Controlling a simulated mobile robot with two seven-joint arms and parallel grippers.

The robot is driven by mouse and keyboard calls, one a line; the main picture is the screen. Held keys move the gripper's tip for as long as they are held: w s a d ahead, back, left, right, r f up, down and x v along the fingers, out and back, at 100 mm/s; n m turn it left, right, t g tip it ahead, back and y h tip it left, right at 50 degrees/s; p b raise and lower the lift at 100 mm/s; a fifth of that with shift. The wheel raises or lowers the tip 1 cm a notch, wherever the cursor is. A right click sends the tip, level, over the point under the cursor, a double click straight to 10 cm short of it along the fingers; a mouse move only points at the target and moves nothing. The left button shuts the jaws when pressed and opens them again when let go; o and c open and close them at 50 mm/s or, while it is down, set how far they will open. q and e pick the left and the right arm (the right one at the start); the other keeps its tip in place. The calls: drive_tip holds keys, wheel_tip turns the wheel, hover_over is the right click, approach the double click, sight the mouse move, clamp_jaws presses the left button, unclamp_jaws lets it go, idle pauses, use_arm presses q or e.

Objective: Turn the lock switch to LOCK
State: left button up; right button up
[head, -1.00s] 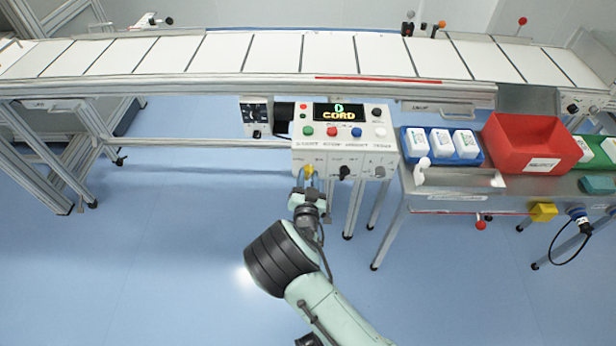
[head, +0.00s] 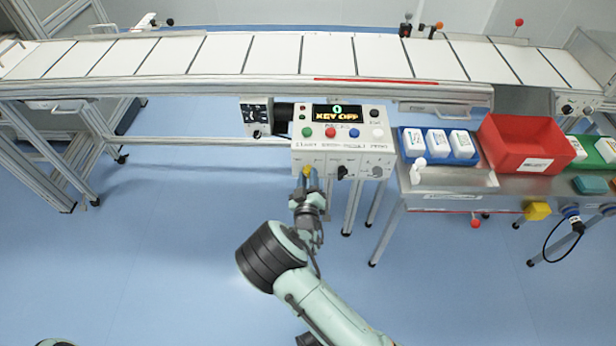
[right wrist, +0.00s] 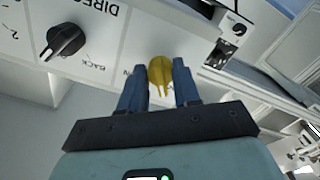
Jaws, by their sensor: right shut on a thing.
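A white control box (head: 318,147) hangs at the front of the conveyor. Its small display (head: 336,112) reads "KEY OFF". A yellow switch knob (head: 307,168) sits at the lower left of its front face. My right gripper (head: 308,178) is shut on this knob from below. In the right wrist view the blue fingers (right wrist: 157,90) stand on either side of the yellow knob (right wrist: 161,72), which has a slot-like mark. The lettering around it is mostly hidden or too small to read. My left gripper is not in view.
A black knob (right wrist: 66,40) marked "DIRECT…" and "BACK" is close beside the fingers. Coloured buttons are on the box's top. A steel table (head: 450,182) with white bottles and a red bin (head: 524,143) stands at the right. The floor in front is clear.

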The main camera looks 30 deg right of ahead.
drive_tip(key=shift+n, duration=1.1)
drive_tip(key=o, duration=1)
drive_tip(key=v, duration=1.3)
drive_tip(key=shift+s+a+p, duration=0.15)
drive_tip(key=shift+p, duration=0.2)
drive_tip(key=shift+f, duration=0.1)
